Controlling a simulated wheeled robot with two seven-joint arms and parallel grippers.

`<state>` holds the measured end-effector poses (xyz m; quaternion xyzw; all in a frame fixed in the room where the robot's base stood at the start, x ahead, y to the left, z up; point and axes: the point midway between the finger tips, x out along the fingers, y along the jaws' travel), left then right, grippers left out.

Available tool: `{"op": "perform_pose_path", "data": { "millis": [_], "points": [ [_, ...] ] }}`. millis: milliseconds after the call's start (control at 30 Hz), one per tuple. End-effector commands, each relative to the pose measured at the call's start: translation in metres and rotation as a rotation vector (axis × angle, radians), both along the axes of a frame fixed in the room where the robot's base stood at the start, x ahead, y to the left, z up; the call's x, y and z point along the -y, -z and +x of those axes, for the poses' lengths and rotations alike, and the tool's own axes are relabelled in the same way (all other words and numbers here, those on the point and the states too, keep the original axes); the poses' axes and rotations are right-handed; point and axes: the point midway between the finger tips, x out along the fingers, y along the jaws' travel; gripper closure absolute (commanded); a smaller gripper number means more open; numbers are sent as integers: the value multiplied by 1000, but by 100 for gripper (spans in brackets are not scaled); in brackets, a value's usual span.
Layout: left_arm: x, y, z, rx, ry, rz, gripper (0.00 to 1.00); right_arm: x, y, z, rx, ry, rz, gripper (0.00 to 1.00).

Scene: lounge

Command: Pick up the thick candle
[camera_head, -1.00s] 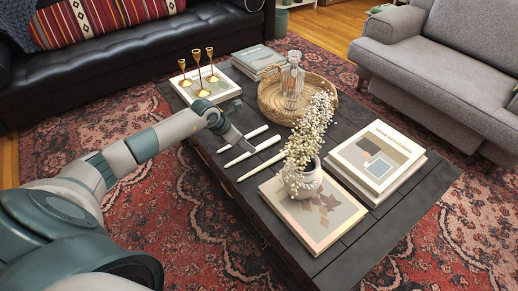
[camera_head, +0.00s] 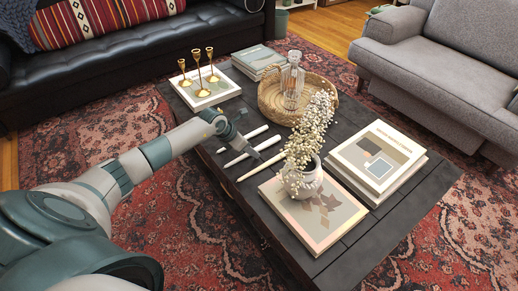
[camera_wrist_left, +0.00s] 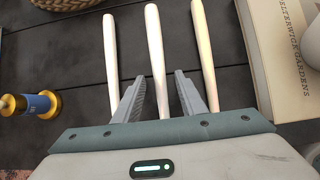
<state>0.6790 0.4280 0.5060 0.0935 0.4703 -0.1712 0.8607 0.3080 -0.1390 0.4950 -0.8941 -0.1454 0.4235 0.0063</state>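Three white candles lie side by side on the dark table: a far one (camera_head: 257,131), a middle one (camera_head: 252,150) and a near one (camera_head: 258,167). In the left wrist view they are the left candle (camera_wrist_left: 111,50), the middle candle (camera_wrist_left: 155,50) and the right candle (camera_wrist_left: 203,50). The middle one looks about as thick as the right one; the left looks thinner. My left gripper (camera_wrist_left: 159,92) is open and empty, its fingers either side of the near end of the middle candle. I cannot tell the height gap. My right gripper is not in view.
A blue and gold cylinder (camera_wrist_left: 40,104) is left of the gripper. Gold candlesticks (camera_head: 197,70) stand on a book at the back left. A wicker tray (camera_head: 270,104) with a glass decanter (camera_head: 293,80) is behind. A flower vase (camera_head: 303,178) and books (camera_head: 378,158) are to the right.

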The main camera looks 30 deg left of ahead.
Motion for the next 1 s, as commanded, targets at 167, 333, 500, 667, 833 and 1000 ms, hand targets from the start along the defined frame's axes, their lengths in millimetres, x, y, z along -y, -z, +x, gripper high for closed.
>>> {"op": "perform_pose_path", "data": {
  "millis": [167, 333, 500, 667, 833, 1000],
  "points": [
    [0, 0, 0, 0, 0, 0, 100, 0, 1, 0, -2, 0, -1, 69],
    [0, 0, 0, 0, 0, 0, 100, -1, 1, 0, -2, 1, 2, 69],
    [0, -1, 0, 0, 0, 0, 100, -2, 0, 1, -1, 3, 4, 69],
    [-1, -10, 0, 1, 0, 1, 100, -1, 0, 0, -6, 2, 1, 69],
    [-1, -31, 1, 4, 1, 2, 100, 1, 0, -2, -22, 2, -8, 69],
    [19, -53, -2, 3, 6, -1, 100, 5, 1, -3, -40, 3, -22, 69]
  ]
}}
